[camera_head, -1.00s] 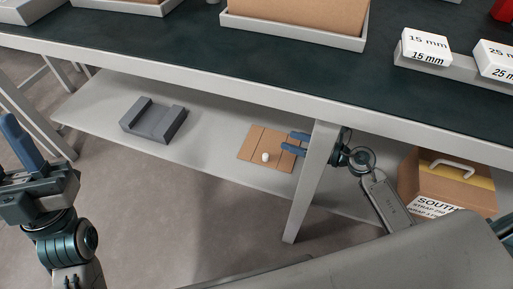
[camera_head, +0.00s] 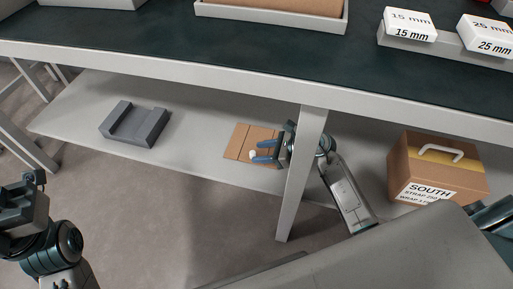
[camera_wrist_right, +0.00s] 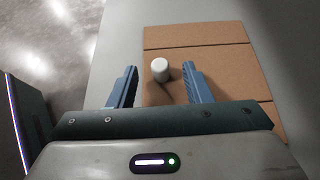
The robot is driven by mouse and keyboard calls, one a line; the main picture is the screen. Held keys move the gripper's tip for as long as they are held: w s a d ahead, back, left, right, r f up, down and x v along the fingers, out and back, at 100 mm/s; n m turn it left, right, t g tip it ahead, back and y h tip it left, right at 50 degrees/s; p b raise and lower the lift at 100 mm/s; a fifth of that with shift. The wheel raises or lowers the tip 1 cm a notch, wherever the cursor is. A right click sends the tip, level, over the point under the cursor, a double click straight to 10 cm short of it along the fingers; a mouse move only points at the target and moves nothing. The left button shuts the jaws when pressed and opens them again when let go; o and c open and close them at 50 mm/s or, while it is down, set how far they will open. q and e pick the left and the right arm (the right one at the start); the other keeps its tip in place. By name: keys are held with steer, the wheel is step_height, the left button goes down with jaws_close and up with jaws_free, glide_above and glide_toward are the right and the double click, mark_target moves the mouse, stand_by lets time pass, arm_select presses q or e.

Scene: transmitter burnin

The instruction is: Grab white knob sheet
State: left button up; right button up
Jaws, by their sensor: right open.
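The brown cardboard sheet (camera_head: 238,142) with a white knob (camera_head: 253,154) lies flat on the grey lower shelf. In the right wrist view, the white knob (camera_wrist_right: 160,69) stands on the sheet (camera_wrist_right: 215,62), just beyond and between my fingertips. My right gripper (camera_head: 259,151) reaches in from the right, past the table leg, with its blue fingers over the sheet beside the knob. In the right wrist view, my right gripper (camera_wrist_right: 159,71) is open, with nothing between its fingers. My left gripper (camera_head: 22,190) is at the left edge, away from the shelf; its fingers do not show clearly.
A grey slotted block (camera_head: 135,123) sits on the lower shelf (camera_head: 85,112) to the left. A cardboard box marked SOUTH (camera_head: 438,170) stands on the right. The white table leg (camera_head: 301,175) is close to my right arm. The dark tabletop (camera_head: 180,40) overhangs the shelf.

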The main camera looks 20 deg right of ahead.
steer(key=shift+x, duration=1.15)
steer(key=shift+d, duration=0.1)
jaws_close()
steer(key=shift+r, duration=0.1)
